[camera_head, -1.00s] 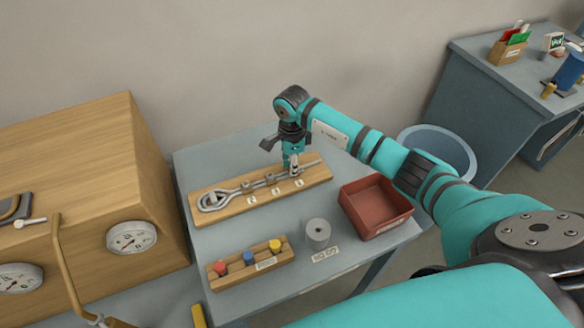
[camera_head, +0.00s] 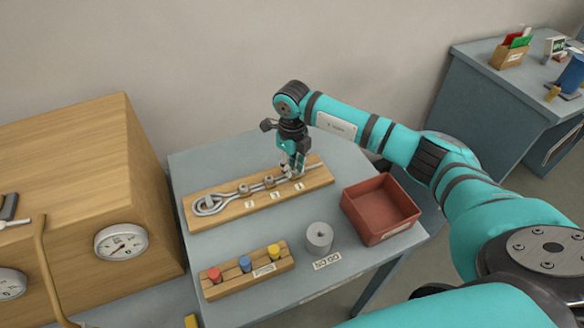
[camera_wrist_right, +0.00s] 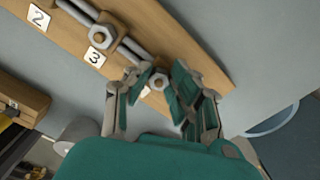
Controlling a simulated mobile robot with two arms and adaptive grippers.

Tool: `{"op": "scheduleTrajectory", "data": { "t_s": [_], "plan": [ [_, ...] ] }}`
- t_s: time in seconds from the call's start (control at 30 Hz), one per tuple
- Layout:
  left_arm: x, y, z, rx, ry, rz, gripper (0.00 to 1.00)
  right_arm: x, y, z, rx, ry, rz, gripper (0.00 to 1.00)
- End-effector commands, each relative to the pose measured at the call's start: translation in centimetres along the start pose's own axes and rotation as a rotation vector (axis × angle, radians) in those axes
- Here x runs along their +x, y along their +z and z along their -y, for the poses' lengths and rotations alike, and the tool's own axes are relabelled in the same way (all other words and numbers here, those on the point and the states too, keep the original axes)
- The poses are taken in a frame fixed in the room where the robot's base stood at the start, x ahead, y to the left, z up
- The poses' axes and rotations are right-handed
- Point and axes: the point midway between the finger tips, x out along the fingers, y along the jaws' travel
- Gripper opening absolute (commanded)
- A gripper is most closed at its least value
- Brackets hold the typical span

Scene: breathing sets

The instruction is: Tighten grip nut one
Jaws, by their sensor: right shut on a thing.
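A wooden board (camera_head: 222,207) on the grey table carries a metal rod with a looped left end (camera_head: 208,205) and several grip nuts. In the right wrist view, number plates 2 (camera_wrist_right: 39,17) and 3 (camera_wrist_right: 95,57) stand beside two hex nuts. My right gripper (camera_head: 292,174) points down at the board's right end. Its fingers are shut on the third nut (camera_wrist_right: 159,82), whose plate is mostly hidden by a finger, so I cannot read it there. My left gripper is not in view.
A red tray (camera_head: 383,233) stands right of the board. A wooden cabinet with gauges (camera_head: 120,242) is at left.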

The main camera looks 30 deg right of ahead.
Motion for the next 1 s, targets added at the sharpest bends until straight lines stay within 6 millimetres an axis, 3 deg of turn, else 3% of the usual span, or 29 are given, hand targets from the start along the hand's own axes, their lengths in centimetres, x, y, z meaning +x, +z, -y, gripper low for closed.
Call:
{"op": "scheduleTrajectory", "data": {
  "t_s": [1.0],
  "plan": [
    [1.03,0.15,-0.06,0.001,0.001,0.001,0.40,-0.23,-0.10,0.50,0.968,0.000,0.005,0.00]
  ]
}}
